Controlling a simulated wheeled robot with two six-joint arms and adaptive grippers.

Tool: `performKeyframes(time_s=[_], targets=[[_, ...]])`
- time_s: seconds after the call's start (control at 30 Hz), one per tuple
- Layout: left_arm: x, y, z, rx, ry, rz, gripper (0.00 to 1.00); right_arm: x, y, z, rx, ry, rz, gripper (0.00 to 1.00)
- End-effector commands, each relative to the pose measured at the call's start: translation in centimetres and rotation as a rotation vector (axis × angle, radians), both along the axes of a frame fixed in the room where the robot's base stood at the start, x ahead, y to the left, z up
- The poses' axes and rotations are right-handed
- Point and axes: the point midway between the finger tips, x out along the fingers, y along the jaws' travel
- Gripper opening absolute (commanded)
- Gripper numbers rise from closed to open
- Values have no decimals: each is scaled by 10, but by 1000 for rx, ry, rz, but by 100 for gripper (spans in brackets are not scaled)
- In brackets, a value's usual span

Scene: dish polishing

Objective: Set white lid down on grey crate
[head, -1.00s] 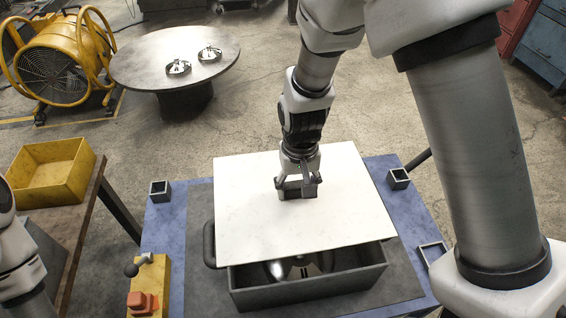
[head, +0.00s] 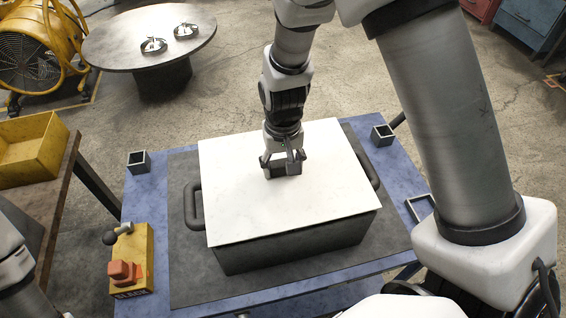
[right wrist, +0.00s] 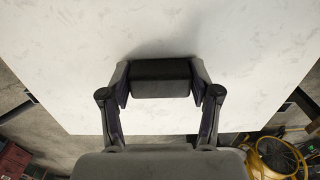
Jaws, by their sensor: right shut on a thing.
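The white lid (head: 250,210) covers the top of the grey crate (head: 300,247) in the head view, its edges close to the crate's rim. I cannot tell whether it fully touches the rim. My right gripper (head: 283,168) is shut on the dark handle block at the lid's middle; the handle (right wrist: 160,78) sits between both fingers in the right wrist view. The lid (right wrist: 250,60) fills most of that view. The crate's inside is hidden. My left arm shows at the left edge of the head view, with its gripper out of the picture.
The crate stands on a dark mat (head: 190,285) on the blue table (head: 150,195). A yellow control box (head: 134,262) with an orange button stands left of it. Small square holders (head: 139,162) sit near the table edges. A yellow bin (head: 35,150) is at far left.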

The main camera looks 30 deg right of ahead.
Motion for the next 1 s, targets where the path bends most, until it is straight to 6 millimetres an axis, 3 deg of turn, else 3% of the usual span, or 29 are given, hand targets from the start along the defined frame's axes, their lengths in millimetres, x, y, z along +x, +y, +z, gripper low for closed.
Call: performKeyframes(time_s=[1.0], targets=[[0, 0, 3, 0, 0, 0, 74, -4, 1, 1, 0, 0, 0, 6]])
